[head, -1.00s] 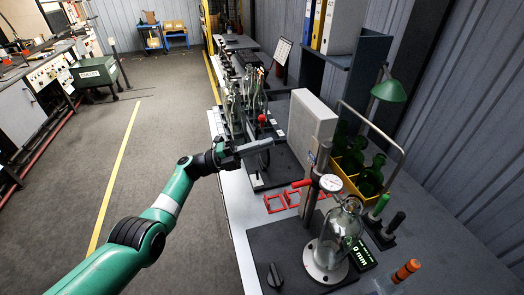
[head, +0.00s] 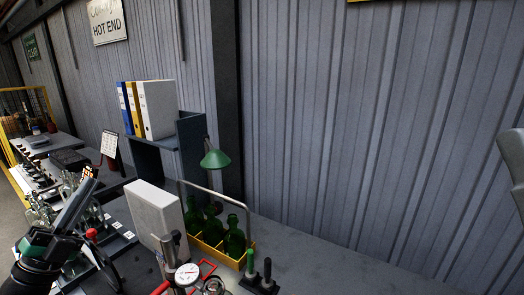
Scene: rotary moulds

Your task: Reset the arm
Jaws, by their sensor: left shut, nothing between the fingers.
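My left gripper (head: 88,186) is at the lower left of the head view, its grey fingers pointing up and away over the bench. It is shut with nothing between the fingers. It stands in front of clear glass bottles (head: 38,213) and partly hides them. I cannot tell how high it is above the bench.
A white box (head: 158,220) stands right of the gripper. A yellow crate (head: 213,250) holds green bottles (head: 235,238). A dial gauge (head: 187,274) and red-handled stand are at the front. A shelf with binders (head: 157,108) and a green lamp (head: 215,159) stand behind. The bench's right part is clear.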

